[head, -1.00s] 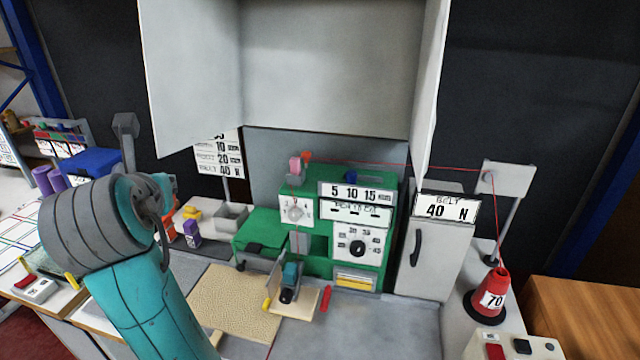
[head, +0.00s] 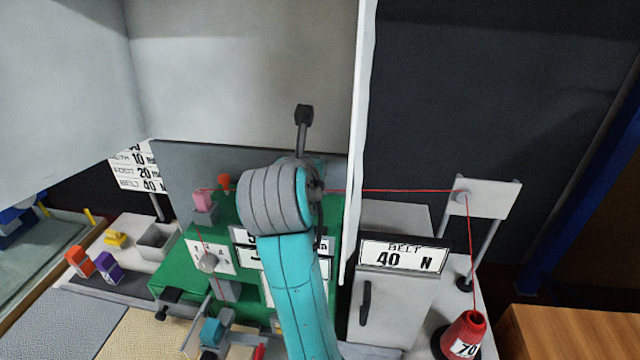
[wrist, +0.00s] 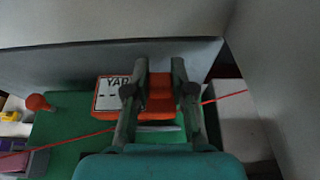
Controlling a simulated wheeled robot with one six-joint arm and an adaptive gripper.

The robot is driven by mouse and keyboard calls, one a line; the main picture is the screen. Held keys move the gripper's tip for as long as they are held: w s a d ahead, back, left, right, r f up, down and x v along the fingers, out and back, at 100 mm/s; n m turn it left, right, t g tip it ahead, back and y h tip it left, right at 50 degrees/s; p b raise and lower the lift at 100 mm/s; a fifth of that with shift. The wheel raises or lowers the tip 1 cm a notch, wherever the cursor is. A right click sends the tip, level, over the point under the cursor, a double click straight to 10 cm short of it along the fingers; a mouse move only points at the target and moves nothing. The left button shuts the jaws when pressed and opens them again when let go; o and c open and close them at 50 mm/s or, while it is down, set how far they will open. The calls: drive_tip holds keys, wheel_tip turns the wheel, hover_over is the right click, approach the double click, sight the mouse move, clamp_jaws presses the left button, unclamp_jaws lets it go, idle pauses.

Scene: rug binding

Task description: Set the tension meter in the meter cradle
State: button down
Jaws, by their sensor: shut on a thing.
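The tension meter (wrist: 108,97) is an orange block with a white face whose visible letters read "YAR". My gripper (wrist: 160,98) is shut on it; orange shows between the two fingers in the wrist view. The meter is above the green machine top (wrist: 65,135). In the head view my arm hides the gripper and the meter. A red thread (wrist: 225,97) passes across the wrist view by the meter; I cannot tell whether they touch. I cannot make out the meter cradle with certainty; a thin pale strip (wrist: 160,128) lies just below the meter.
A tall pale panel (head: 362,130) stands close to the right of my arm, and a grey hood (head: 240,70) hangs behind. An orange knob (head: 224,181) and a pink piece (head: 203,198) stand at the machine's left. A red cone (head: 466,333) stands at right.

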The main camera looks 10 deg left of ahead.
drive_tip(key=shift+w+d+f, duration=0.15)
drive_tip(key=shift+d+f, duration=0.2)
drive_tip(key=shift+f, duration=0.25)
wheel_tip(320, 180, down, 3)
drive_tip(key=shift+d+f, duration=0.1)
drive_tip(key=shift+f, duration=0.1)
drive_tip(key=c, duration=1)
unclamp_jaws()
drive_tip(key=shift+f, duration=0.1)
